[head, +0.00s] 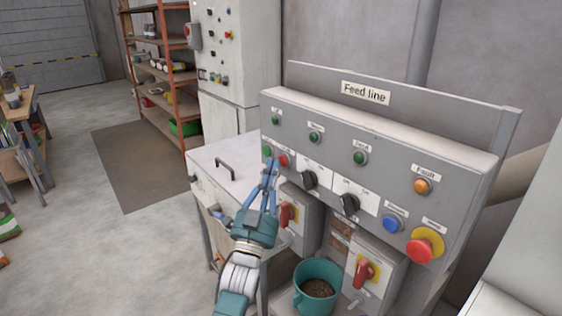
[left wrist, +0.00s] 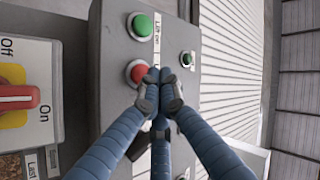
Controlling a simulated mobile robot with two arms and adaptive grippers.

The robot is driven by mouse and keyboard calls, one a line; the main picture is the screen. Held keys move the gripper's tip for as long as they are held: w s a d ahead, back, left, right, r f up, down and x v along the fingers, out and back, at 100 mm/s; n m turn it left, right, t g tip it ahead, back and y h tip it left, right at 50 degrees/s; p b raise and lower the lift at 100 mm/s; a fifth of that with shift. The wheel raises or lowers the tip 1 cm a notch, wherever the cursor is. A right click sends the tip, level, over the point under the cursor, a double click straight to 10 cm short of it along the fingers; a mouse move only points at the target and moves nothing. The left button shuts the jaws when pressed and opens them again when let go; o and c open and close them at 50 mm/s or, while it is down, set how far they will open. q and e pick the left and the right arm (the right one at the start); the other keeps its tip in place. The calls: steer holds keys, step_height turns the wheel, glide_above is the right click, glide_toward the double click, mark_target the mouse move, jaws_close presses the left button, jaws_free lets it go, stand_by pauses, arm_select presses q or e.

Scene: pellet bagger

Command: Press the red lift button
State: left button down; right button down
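The red lift button (head: 283,160) sits at the left end of the grey Feed line panel (head: 400,140), right of a green button (head: 267,151). In the left wrist view the red button (left wrist: 135,69) is partly covered by my fingertips, below the green button (left wrist: 140,26) marked "Lift on". My left gripper (head: 272,163) points up at the panel with its fingers together and nothing between them. In the left wrist view its fingertips (left wrist: 160,80) overlap the red button's right edge; I cannot tell whether they touch it. My right gripper is out of view.
Black selector knobs (head: 309,180), a blue button (head: 393,224) and a red emergency stop (head: 425,246) share the panel. Red rotary switches (head: 287,214) and a teal bucket (head: 317,287) of pellets are below. Open floor (head: 110,245) lies to the left.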

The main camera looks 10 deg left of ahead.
arm_select(q)
steer(key=s+a+p, duration=0.1)
steer(key=s, duration=0.1)
steer(key=s+a+p, duration=0.1)
steer(key=s+a, duration=0.1)
steer(key=shift+s+a, duration=0.25)
steer(key=shift+s, duration=0.05)
steer(key=shift+w, duration=0.1)
